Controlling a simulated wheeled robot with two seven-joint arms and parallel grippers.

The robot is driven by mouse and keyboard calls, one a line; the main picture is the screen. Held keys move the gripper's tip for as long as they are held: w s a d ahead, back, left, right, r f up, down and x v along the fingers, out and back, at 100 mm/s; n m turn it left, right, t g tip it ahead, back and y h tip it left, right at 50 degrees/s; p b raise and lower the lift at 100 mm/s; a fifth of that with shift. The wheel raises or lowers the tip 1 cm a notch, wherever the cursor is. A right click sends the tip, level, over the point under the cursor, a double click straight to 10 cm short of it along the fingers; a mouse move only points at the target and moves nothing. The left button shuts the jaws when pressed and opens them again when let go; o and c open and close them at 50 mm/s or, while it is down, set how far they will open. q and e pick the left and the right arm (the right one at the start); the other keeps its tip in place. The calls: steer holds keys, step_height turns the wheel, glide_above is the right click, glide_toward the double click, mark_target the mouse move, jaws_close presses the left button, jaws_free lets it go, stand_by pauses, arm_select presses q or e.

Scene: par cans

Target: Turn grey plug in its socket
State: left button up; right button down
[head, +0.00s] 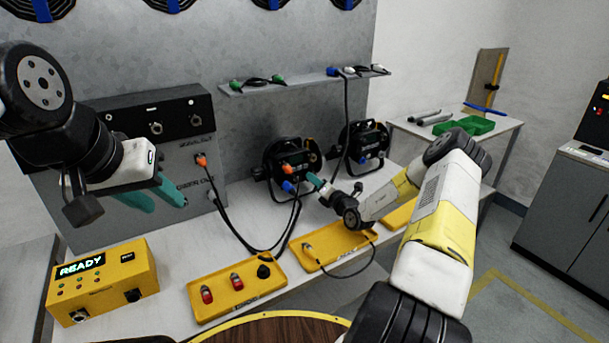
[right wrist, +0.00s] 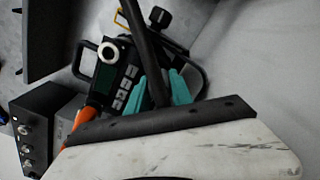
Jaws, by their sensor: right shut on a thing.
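My right gripper (head: 316,181) reaches the lower right of the back panel of the left par can (head: 296,152). Its teal fingers are shut on what I take to be the grey plug, whose body they hide. In the right wrist view the fingers (right wrist: 158,92) stand on both sides of a black cable (right wrist: 151,62), in front of a panel with buttons. I cannot see how the plug sits in its socket. An orange plug (head: 288,169) and a blue plug (head: 288,186) are in the same panel. My left gripper (head: 152,198) is open and empty, left of the can.
A second par can (head: 363,145) stands to the right. A black cable (head: 346,105) hangs from the shelf (head: 300,85) near my right gripper. Yellow trays (head: 215,311) and a yellow READY box (head: 103,279) lie in front. A grey dimmer unit (head: 166,152) stands behind my left gripper.

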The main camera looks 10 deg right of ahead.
stand_by(0.4)
steer(key=c, duration=1.1)
jaws_free()
steer(key=shift+o, duration=0.2)
